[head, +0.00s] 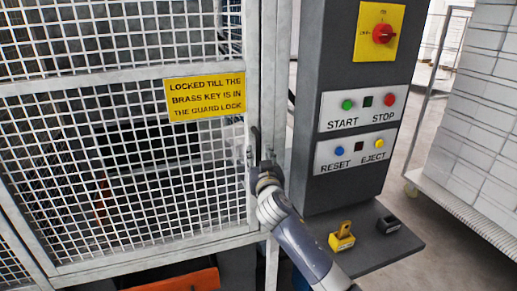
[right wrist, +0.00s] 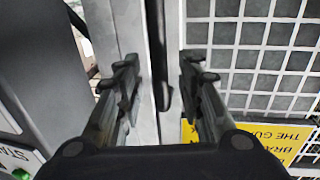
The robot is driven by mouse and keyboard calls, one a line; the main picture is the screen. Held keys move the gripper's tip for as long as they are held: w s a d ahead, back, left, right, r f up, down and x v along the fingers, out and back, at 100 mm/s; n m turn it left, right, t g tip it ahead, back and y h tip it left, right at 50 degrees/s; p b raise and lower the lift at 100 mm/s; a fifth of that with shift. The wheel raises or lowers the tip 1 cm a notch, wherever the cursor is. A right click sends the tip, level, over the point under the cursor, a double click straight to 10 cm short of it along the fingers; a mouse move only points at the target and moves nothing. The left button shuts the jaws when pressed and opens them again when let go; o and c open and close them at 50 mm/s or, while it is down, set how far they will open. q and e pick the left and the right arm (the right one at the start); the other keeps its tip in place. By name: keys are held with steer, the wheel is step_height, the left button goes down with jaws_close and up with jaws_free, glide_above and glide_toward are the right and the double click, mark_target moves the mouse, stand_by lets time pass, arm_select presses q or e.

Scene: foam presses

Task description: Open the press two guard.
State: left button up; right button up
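The press guard (head: 125,150) is a white-framed wire-mesh door, standing closed against its post in the head view. Its dark upright handle (head: 254,140) is at the door's right edge. My right gripper (head: 262,168) is at the lower part of the handle. In the right wrist view the gripper (right wrist: 160,88) is open, with one finger on each side of the dark handle bar (right wrist: 161,60); the fingers look apart from it. The mesh (right wrist: 245,50) lies on the right there. My left gripper is in neither view.
A yellow sign (head: 205,97) about the brass key hangs on the mesh. A grey control column (head: 345,100) with buttons and a red switch (head: 384,33) stands right. Its shelf (head: 405,243) holds a yellow block (head: 341,238) and a black block (head: 388,224). White stacked boxes (head: 475,110) stand far right.

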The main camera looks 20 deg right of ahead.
mark_target(259, 153)
steer(key=shift+w+d, duration=0.2)
steer(key=shift+w, duration=1.3)
jaws_close()
